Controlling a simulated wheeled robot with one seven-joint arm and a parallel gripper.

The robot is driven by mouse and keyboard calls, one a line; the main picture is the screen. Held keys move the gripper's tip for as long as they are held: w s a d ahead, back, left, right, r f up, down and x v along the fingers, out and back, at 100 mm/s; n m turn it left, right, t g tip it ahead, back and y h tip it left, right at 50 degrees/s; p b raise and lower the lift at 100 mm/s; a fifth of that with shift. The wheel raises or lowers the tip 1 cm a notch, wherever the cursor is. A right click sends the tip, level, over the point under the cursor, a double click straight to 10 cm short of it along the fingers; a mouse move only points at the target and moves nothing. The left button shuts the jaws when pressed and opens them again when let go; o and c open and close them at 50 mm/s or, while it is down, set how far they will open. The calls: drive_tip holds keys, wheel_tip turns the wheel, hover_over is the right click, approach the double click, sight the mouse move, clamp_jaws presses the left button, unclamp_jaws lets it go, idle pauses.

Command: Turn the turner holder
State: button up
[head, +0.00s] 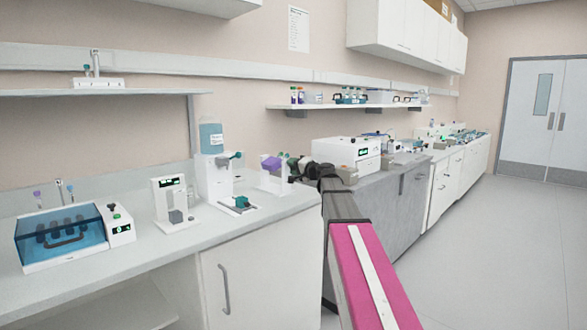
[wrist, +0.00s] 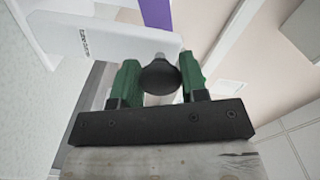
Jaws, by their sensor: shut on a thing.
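The turner holder (head: 268,178) is a white stand with a purple part (head: 271,163) on top, at the right end of the near counter in the head view. In the wrist view, a round black knob (wrist: 160,78) on a short grey shaft joins its white body (wrist: 105,38). Part of the purple piece (wrist: 157,14) shows at the top. My gripper (head: 289,163) is at the right side of the holder. In the wrist view, its green fingers (wrist: 159,80) are closed on both sides of the knob. In the head view the knob is hidden by the fingers.
Left of the holder stand a water dispenser with a blue bottle (head: 211,138), a small white device (head: 174,203) and a blue-lidded box (head: 62,236). A white machine (head: 347,157) stands beyond my arm on the grey counter. The floor (head: 470,260) at right is clear.

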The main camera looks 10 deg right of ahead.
drive_tip(key=shift+m, duration=8.4)
drive_tip(key=o, duration=0.9)
drive_tip(key=shift+s+d, duration=0.1)
drive_tip(key=v, duration=1)
drive_tip(key=shift+s+d, duration=0.15)
drive_tip(key=shift+s, duration=0.15)
